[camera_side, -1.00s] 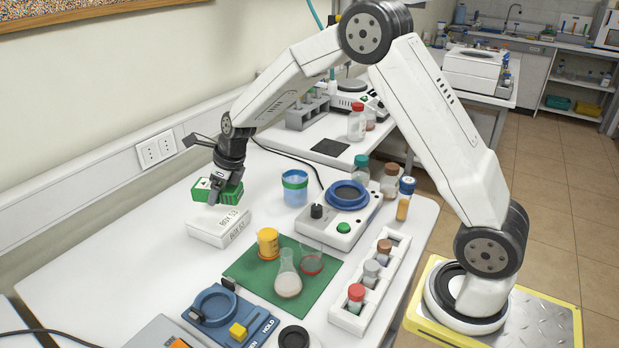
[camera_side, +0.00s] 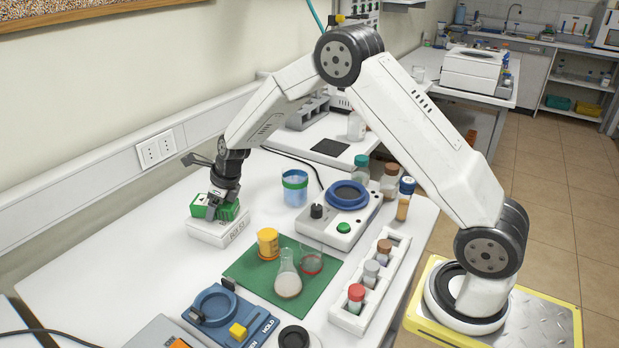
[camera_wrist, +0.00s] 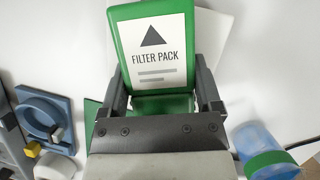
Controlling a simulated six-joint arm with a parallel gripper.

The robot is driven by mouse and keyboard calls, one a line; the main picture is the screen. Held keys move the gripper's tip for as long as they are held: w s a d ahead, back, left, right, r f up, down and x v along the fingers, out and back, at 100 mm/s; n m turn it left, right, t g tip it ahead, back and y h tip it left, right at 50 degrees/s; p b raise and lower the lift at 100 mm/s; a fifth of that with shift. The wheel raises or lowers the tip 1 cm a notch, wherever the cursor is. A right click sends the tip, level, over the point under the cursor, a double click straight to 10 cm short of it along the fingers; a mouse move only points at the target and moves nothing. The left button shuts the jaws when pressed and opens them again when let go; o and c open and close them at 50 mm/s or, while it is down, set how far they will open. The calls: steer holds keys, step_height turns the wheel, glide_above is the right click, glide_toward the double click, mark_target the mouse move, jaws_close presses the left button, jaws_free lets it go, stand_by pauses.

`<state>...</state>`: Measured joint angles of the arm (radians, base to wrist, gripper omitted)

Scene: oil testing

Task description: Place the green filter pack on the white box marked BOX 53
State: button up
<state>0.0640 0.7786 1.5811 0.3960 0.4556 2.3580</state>
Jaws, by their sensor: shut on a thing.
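The green filter pack (camera_side: 227,211) sits low over the top of the white box marked BOX 53 (camera_side: 208,234) in the side view. It looks to be touching or very near the box top; I cannot tell which. My gripper (camera_side: 218,204) is shut on the pack from above. In the wrist view the pack (camera_wrist: 152,55) shows its white FILTER PACK label between my gripper's fingers (camera_wrist: 162,95). Part of the white box (camera_wrist: 212,35) shows behind the pack there; most of it is hidden.
A blue beaker with a green band (camera_side: 294,188) stands right of the box. A yellow jar (camera_side: 268,243), a flask (camera_side: 288,275) and a red-ringed beaker (camera_side: 311,260) stand on a green mat (camera_side: 250,272). The table left of the box is clear.

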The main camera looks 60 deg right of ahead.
steer(key=shift+f, duration=0.2)
steer(key=o, duration=1.2)
steer(key=shift+c, duration=0.2)
steer(key=shift+r, duration=0.15)
steer(key=shift+v, duration=6)
